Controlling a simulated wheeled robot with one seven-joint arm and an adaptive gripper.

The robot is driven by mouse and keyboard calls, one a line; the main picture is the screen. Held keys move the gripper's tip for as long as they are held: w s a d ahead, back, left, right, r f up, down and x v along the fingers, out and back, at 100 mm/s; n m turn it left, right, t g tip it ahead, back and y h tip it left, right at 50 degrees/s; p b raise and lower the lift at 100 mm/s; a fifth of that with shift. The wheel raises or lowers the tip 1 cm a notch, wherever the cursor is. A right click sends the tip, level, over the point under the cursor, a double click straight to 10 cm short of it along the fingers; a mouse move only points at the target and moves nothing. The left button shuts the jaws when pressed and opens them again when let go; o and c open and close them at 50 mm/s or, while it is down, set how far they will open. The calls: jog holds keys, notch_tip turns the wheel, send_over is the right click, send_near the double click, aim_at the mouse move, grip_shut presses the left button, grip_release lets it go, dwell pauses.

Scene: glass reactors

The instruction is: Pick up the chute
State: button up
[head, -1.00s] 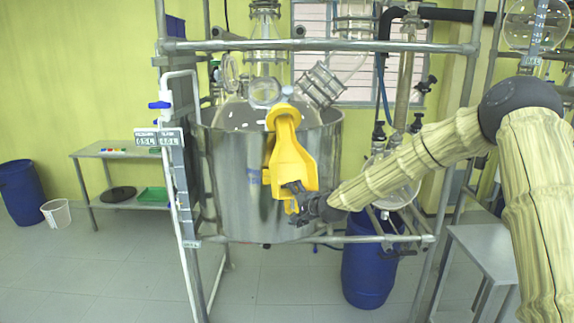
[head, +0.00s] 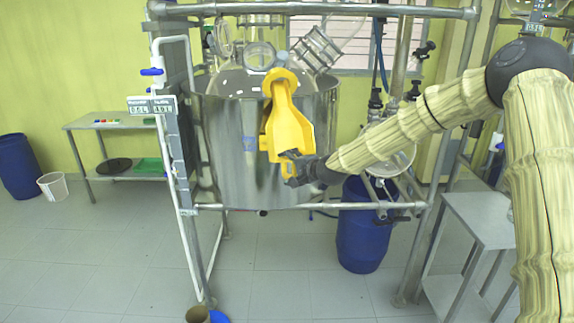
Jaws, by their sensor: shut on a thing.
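The yellow chute (head: 287,123) is in the middle of the head view, in front of the steel reactor vessel (head: 228,150). Its round end is up near the vessel's rim and its wide end is lower down. My gripper (head: 293,168) is dark and shut on the lower part of the chute. The chute hides part of the fingers. I cannot tell whether the chute touches the vessel.
A metal pipe frame (head: 320,9) surrounds the vessel. A blue drum (head: 362,228) stands below right, by a grey side table (head: 480,220). A shelf table (head: 110,123), a white bucket (head: 54,186) and another blue drum (head: 18,167) stand left. The front floor is mostly clear.

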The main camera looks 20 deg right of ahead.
jog(key=s+d+r+b, duration=0.1)
jog(key=d+r, duration=0.1)
jog(key=d, duration=0.2)
jog(key=s+d+r+b, duration=0.1)
jog(key=d+r, duration=0.2)
jog(key=d, duration=0.1)
jog(key=s+d+r+b, duration=0.1)
jog(key=d+r, duration=0.1)
jog(key=d, duration=0.3)
jog(key=shift+s+r+b, duration=0.15)
jog(key=shift+r+b, duration=0.05)
jog(key=shift+b, duration=0.1)
jog(key=c, duration=0.5)
